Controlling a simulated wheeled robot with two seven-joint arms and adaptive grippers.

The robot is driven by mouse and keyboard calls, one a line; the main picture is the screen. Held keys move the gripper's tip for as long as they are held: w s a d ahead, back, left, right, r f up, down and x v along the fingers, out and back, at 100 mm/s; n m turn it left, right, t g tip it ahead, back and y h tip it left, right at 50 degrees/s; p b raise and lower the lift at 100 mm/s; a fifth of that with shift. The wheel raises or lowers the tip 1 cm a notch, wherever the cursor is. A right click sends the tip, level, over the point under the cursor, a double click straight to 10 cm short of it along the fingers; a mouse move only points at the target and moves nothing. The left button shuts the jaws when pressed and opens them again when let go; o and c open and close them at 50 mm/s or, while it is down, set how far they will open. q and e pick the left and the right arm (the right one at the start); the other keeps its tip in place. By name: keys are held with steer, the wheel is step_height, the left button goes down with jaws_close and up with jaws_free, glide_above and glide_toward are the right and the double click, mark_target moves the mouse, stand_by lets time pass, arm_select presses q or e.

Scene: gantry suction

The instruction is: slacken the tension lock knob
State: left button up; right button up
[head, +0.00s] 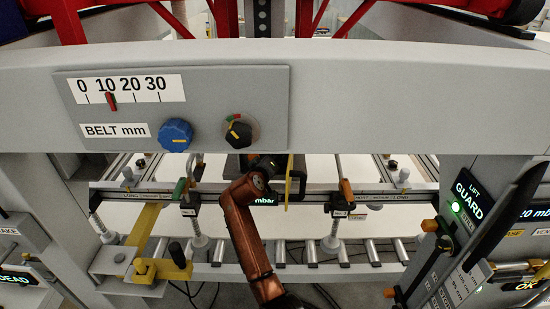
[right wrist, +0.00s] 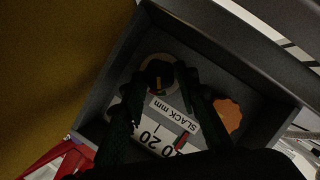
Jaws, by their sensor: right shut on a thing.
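In the right wrist view, a dark round knob (right wrist: 159,75) with a pale ring and a coloured mark sits on a grey panel (right wrist: 200,75); it appears to be the tension lock knob. My right gripper (right wrist: 160,82) has its dark fingers on either side of this knob and is shut on it. An orange scalloped knob (right wrist: 228,114) and a SLACK mm scale (right wrist: 160,132) with a red pointer are beside it. In the head view my copper-coloured right arm reaches up to just below the grey beam; the fingertips cannot be made out there. My left gripper is not in view.
The wide grey beam (head: 420,95) crosses the head view. Its panel (head: 220,85) carries a BELT mm scale, a blue knob (head: 175,135) and a black knob (head: 238,134). A yellow bracket (head: 146,225) stands at left, rollers (head: 350,252) lie below, and a GUARD post (head: 455,215) stands at right.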

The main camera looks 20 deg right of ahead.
steer(key=shift+f, duration=0.1)
steer(key=n, duration=0.1)
steer(key=n+h, duration=0.1)
steer(key=n, duration=0.1)
steer(key=shift+f+h, duration=0.2)
steer(key=shift+h, duration=0.1)
steer(key=shift+a+f+n+t+h+b, duration=0.1)
steer(key=shift+n+t+h+b, duration=0.15)
steer(key=shift+n, duration=0.45)
steer(key=shift+a+f+n+t+h+b, duration=0.1)
steer(key=shift+n+t+h, duration=0.2)
steer(key=shift+n, duration=0.4)
steer(key=o, duration=1.1)
steer(key=shift+r, duration=0.15)
steer(key=shift+o, duration=0.2)
steer(key=v, duration=1.2)
